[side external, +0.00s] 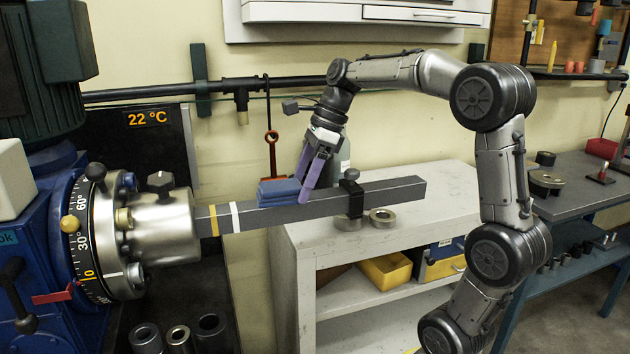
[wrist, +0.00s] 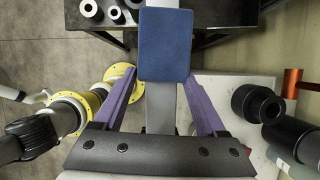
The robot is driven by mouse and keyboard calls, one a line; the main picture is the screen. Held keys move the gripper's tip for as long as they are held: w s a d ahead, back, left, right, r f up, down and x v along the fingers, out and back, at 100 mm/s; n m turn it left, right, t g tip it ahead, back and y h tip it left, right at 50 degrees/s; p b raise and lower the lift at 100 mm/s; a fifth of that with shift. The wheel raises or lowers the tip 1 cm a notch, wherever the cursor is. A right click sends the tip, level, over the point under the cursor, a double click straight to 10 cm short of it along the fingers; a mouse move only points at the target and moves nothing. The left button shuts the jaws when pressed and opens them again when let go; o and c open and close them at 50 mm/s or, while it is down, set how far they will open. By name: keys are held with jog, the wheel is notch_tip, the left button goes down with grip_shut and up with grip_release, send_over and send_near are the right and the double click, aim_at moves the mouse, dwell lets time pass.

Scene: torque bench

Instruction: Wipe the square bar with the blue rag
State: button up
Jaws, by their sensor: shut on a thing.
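The square bar (side external: 391,191) is a long grey bar running level from the round chuck (side external: 165,228) on the left to a free end on the right. It also shows in the wrist view (wrist: 160,118). The blue rag (side external: 279,190) is a folded pad lying on top of the bar, right of a yellow and a white band. In the wrist view the rag (wrist: 165,45) lies between and beyond my fingertips. My gripper (side external: 308,185) has purple fingers, one on each side of the bar, shut on the rag's near end. The bar's underside is hidden.
A dark band (side external: 352,194) wraps the bar right of my gripper. A grey bottle (side external: 340,158) and a red hook (side external: 271,150) are close behind. A white cabinet (side external: 450,195) stands below, with metal rings (side external: 383,216) on top. The bar's right end is clear.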

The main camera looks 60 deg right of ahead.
aim_at(287, 186)
jog(key=shift+w+a, duration=1.1)
jog(key=shift+s+r, duration=0.1)
jog(key=shift+r, duration=3.9)
